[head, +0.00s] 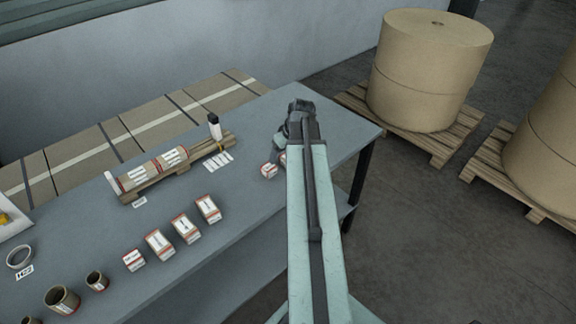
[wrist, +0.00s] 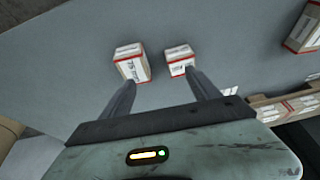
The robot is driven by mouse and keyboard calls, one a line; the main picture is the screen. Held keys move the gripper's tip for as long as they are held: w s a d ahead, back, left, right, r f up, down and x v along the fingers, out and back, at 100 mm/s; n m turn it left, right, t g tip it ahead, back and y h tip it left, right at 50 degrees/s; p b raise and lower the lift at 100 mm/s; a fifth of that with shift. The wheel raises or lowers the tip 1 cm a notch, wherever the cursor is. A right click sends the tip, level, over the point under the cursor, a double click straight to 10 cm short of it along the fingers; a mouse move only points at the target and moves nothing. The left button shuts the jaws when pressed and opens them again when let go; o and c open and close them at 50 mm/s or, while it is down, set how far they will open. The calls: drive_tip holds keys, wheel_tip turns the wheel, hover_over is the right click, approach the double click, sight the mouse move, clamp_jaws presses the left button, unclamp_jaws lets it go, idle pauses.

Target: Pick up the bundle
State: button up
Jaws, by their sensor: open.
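Several small white, red-banded labelled packs stand on the grey table; which one is the bundle I cannot tell. In the wrist view, one larger pack (wrist: 131,64) is by the left fingertip, and a smaller pack (wrist: 180,61) is by the right fingertip. My gripper (wrist: 160,80) is open, with bare table showing between its fingers. Whether the fingers touch the packs is unclear. In the head view, one small pack (head: 268,171) shows left of my arm near the table's right end; a second is mostly hidden behind my arm.
A row of packs (head: 186,229) stands nearer the front edge of the table (head: 255,215). Labelled rolls (head: 152,170) lie on a wooden cradle, with a black-capped white bottle (head: 214,126) nearby. Cardboard tubes (head: 62,300) stand at front left. Large paper rolls (head: 425,75) stand on pallets beyond.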

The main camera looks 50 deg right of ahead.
drive_tip(key=shift+t, duration=0.3)
drive_tip(key=d+f+b, duration=0.1)
drive_tip(key=s+d+b, duration=0.1)
drive_tip(key=d, duration=0.1)
drive_tip(key=d+f, duration=0.1)
drive_tip(key=shift+s+d+f+b, duration=0.25)
drive_tip(key=shift+d+f+b, duration=0.05)
drive_tip(key=shift+f+b, duration=0.1)
drive_tip(key=b+x, duration=0.4)
drive_tip(key=x, duration=0.1)
drive_tip(key=shift+w+b, duration=0.3)
drive_tip(key=shift+r, duration=0.25)
clamp_jaws()
